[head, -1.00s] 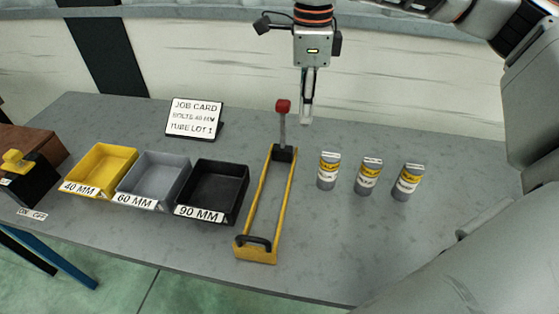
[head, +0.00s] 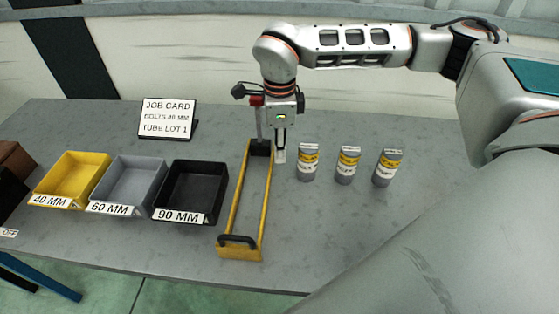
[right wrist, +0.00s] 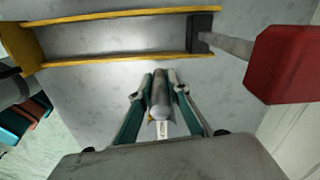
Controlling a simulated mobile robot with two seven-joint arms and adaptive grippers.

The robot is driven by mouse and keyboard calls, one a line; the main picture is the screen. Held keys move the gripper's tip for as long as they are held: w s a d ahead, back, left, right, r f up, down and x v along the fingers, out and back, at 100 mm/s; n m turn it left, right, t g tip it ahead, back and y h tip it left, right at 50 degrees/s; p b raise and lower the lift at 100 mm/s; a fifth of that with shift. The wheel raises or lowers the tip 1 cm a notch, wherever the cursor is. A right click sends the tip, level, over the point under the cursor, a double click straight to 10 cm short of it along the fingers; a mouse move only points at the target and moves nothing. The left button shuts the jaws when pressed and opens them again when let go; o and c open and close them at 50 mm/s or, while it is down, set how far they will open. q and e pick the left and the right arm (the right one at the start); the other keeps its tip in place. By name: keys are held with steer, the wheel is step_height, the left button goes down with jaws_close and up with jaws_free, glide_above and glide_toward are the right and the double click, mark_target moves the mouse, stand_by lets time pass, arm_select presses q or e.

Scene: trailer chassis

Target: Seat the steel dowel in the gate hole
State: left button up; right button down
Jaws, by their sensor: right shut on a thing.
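My right gripper (head: 280,152) hangs pointing down just right of the yellow-railed frame's far end. In the right wrist view (right wrist: 161,92) its fingers are shut on a grey, round-ended cylinder, which looks like the steel dowel (right wrist: 160,100). In the head view the fingers mostly hide it. The yellow frame (head: 234,205) has a black handle at its near end and a black block (head: 260,147) at its far end. A lever with a red knob (right wrist: 285,65) rises from the block. I cannot make out the gate hole. My left gripper is not in view.
Three grey labelled tubes (head: 308,163) stand right of the gripper, the nearest close to it. Yellow (head: 72,178), grey (head: 130,183) and black (head: 190,190) bins sit left of the frame. A job card (head: 167,118) stands behind them. The table's right side is clear.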

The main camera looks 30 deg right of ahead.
steer(key=shift+f, duration=0.5)
step_height(320, 180, down, 4)
steer(key=shift+r, duration=0.25)
steer(key=c, duration=1.9)
jaws_free()
steer(key=shift+f, duration=0.1)
